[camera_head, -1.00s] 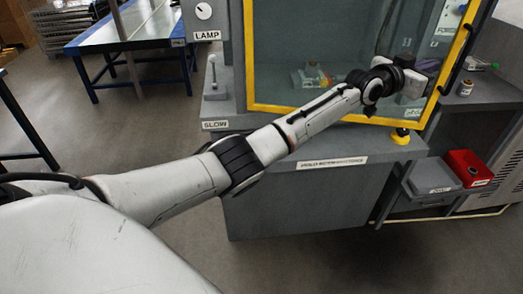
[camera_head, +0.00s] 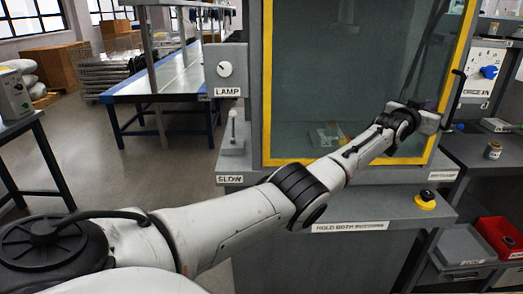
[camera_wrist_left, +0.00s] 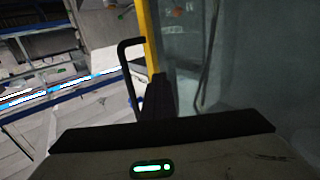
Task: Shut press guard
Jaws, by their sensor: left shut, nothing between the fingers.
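The press guard is a clear panel in a yellow frame (camera_head: 345,159) on the front of the grey press. A black bar handle (camera_head: 455,97) runs along its right edge. I cannot tell whether the guard is fully closed. My left gripper (camera_head: 440,117) is at the guard's lower right corner, beside the handle, and its fingers are shut and empty. In the left wrist view, the dark fingers (camera_wrist_left: 158,98) point along the yellow frame edge (camera_wrist_left: 152,38), with the black handle (camera_wrist_left: 129,73) just left of them. Contact is unclear. My right gripper is not in view.
A white lever (camera_head: 233,130) stands on the SLOW side of the press ledge. A yellow-based button (camera_head: 425,201) sits on the right. A red bin (camera_head: 500,238) and a small jar (camera_head: 493,150) are further right. A blue-legged table (camera_head: 160,85) stands behind left.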

